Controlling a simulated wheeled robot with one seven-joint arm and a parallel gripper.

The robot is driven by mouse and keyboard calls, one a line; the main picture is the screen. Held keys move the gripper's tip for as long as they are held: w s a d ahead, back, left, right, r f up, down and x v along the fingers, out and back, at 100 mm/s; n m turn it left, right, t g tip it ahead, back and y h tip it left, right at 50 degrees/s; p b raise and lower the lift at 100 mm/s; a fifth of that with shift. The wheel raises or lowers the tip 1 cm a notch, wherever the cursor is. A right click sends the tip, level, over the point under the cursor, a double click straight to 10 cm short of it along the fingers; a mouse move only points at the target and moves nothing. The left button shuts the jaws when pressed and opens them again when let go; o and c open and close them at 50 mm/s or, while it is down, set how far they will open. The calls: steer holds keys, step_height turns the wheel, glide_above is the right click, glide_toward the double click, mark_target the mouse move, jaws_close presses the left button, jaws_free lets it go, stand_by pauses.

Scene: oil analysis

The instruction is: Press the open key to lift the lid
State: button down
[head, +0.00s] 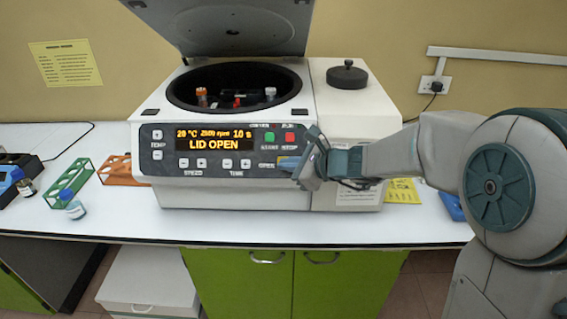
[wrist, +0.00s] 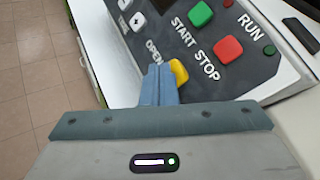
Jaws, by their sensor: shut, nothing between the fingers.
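The centrifuge (head: 240,190) stands on the bench with its lid (head: 225,25) raised and its dark bowl open. Its display (head: 205,139) reads "LID OPEN". The yellow open key (wrist: 178,72) shows in the wrist view beside the printed word OPEN. My gripper (head: 285,163) is shut and empty, with its fingertips at the front panel by this key. In the wrist view the blue fingertips (wrist: 157,72) lie against or just in front of the key's left side and partly hide it; I cannot tell whether they touch it.
The green start key (wrist: 200,14) and red stop key (wrist: 228,49) sit close to the fingertips. Tubes (head: 270,93) stand in the bowl. A green rack (head: 68,183) and an orange rack (head: 118,170) are on the bench at the left. A black knob (head: 347,76) is on the centrifuge's right top.

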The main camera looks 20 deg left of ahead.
steer(key=shift+s+d+r, duration=0.1)
steer(key=shift+s+r, duration=0.05)
steer(key=shift+s, duration=0.15)
steer(key=s+r, duration=0.2)
steer(key=s+d, duration=0.1)
steer(key=s, duration=0.1)
steer(key=shift+r+p, duration=0.4)
steer(key=shift+s, duration=0.1)
stand_by(0.4)
steer(key=s+d+f+n+h, duration=0.1)
steer(key=s+d+n+h, duration=0.3)
steer(key=d, duration=0.5)
steer(key=s+d+f+n+g+h, duration=0.1)
steer(key=s+d+n+h, duration=0.2)
steer(key=s+d+n, duration=0.5)
steer(key=s+d+f+n+h, duration=0.1)
steer(key=s+d+n+h, duration=0.3)
steer(key=d, duration=0.7)
steer(key=shift+s+f+n+g+h, duration=0.3)
steer(key=shift+s+f+n, duration=0.05)
steer(key=shift+s+n, duration=0.7)
stand_by(2.5)
